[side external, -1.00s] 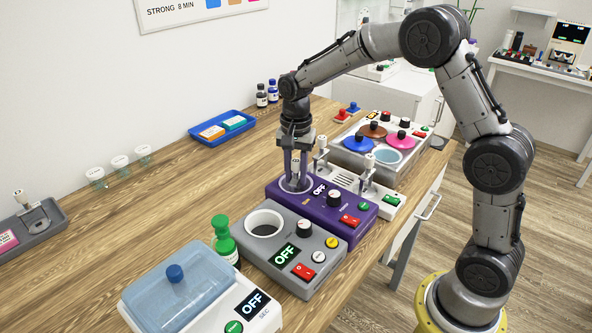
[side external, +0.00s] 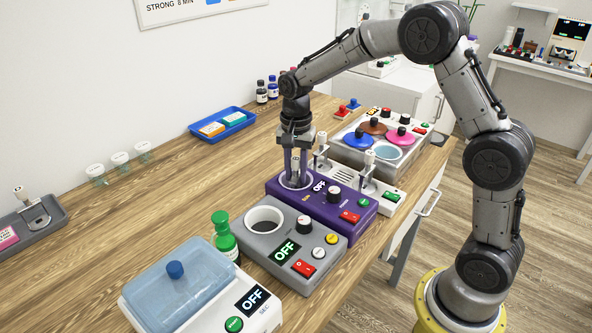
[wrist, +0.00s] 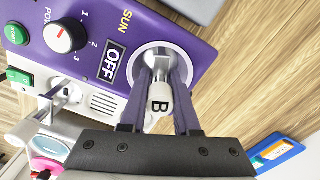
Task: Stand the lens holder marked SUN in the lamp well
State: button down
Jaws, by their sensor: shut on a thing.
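The purple lamp unit (side external: 318,207) reads OFF and carries the word SUN in the wrist view (wrist: 127,20). Its round lamp well (side external: 283,185) has a pale rim, also seen in the wrist view (wrist: 181,55). My gripper (side external: 296,178) is directly over the well, fingertips at its rim. In the wrist view my gripper (wrist: 165,88) is shut on a lens holder (wrist: 158,103) with a white top marked B; I see no SUN mark on it. Its lower end lies within the rim; whether it rests on the bottom I cannot tell.
A grey unit (side external: 270,237) with a round opening stands in front. Another holder (side external: 21,195) is in the far-left tray. Bare wood lies left of the well.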

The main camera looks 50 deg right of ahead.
aim_at(296, 159)
jog(key=shift+c, duration=1.7)
grip_release()
jog(key=shift+f, duration=0.1)
jog(key=shift+r, duration=3.05)
jog(key=shift+r, duration=0.25)
jog(key=s+a+r+n+t, duration=0.3)
jog(key=s+r+t, duration=0.1)
jog(key=s+r, duration=0.85)
jog(key=s+f+n, duration=0.3)
jog(key=s+n, duration=0.2)
jog(key=s, duration=0.2)
jog(key=s+f+n+t, duration=0.1)
jog(key=s+f+n, duration=0.2)
jog(key=s+n, duration=0.2)
jog(key=s, duration=0.2)
jog(key=shift+s+a+f+n+t, duration=0.2)
jog(key=shift+s+a+n+t, duration=0.05)
jog(key=shift+s+n+t, duration=0.1)
